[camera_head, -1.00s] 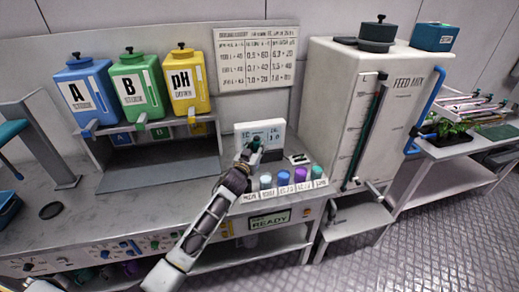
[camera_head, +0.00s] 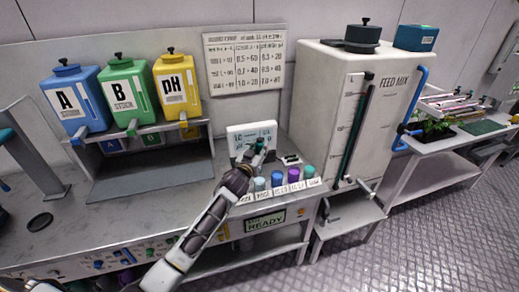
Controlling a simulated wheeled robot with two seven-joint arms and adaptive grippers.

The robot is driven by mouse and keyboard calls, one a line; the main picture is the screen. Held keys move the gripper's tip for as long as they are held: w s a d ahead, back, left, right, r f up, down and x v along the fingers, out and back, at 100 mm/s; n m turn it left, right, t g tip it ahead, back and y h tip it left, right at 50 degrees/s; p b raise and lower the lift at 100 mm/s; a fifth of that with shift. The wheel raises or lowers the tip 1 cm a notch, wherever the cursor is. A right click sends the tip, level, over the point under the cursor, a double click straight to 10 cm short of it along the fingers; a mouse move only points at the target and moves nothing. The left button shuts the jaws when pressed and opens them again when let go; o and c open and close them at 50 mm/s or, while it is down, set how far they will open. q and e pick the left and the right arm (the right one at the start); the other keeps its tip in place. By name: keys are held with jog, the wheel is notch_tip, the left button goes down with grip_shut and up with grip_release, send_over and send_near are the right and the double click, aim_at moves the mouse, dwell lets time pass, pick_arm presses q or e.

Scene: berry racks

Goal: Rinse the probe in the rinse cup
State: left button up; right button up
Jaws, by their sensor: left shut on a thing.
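My left gripper (camera_head: 254,162) reaches over the bench in front of a small white meter (camera_head: 240,132). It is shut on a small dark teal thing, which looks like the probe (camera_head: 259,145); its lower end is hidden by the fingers. A row of small cups stands just right of the gripper: a pale teal one (camera_head: 259,184), a blue one (camera_head: 276,180), a purple one (camera_head: 293,176) and a teal one (camera_head: 308,172). Their labels are too small to read, so I cannot tell which is the rinse cup. My right gripper is not in view.
Blue (camera_head: 75,100), green (camera_head: 128,95) and yellow (camera_head: 178,90) containers stand on a shelf at the left. A tall feed mix tank (camera_head: 325,100) stands right of the cups. The bench's left part (camera_head: 100,215) is mostly clear, with a black disc (camera_head: 40,221).

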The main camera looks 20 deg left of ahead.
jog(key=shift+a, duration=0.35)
pick_arm(q)
jog(key=shift+f, duration=0.1)
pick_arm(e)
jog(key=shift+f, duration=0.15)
pick_arm(q)
jog(key=shift+f+b, duration=3.6)
jog(key=shift+f, duration=0.7)
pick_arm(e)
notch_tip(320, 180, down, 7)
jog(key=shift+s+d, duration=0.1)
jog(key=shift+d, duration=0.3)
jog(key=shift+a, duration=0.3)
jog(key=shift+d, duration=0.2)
